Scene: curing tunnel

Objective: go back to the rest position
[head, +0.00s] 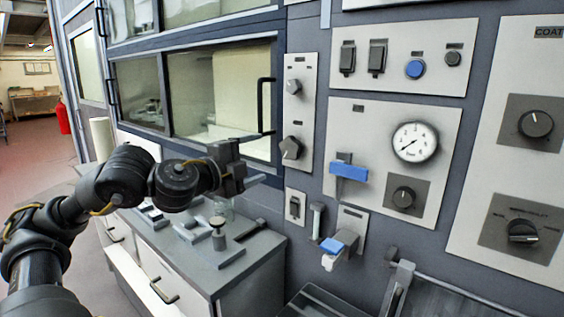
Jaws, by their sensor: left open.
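My left arm comes in from the left and reaches over a grey-topped cabinet. My left gripper (264,158) is open, with nothing seen between its fingers. It is in front of the lower window of the machine, left of the control panels. My right gripper does not show.
The grey-topped cabinet (255,246) bears several small metal parts. A vertical window handle (262,105) is close to my left gripper. Right of it are a panel with a gauge (414,141), a blue lever (348,171) and knobs. Open floor (35,165) lies at the far left.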

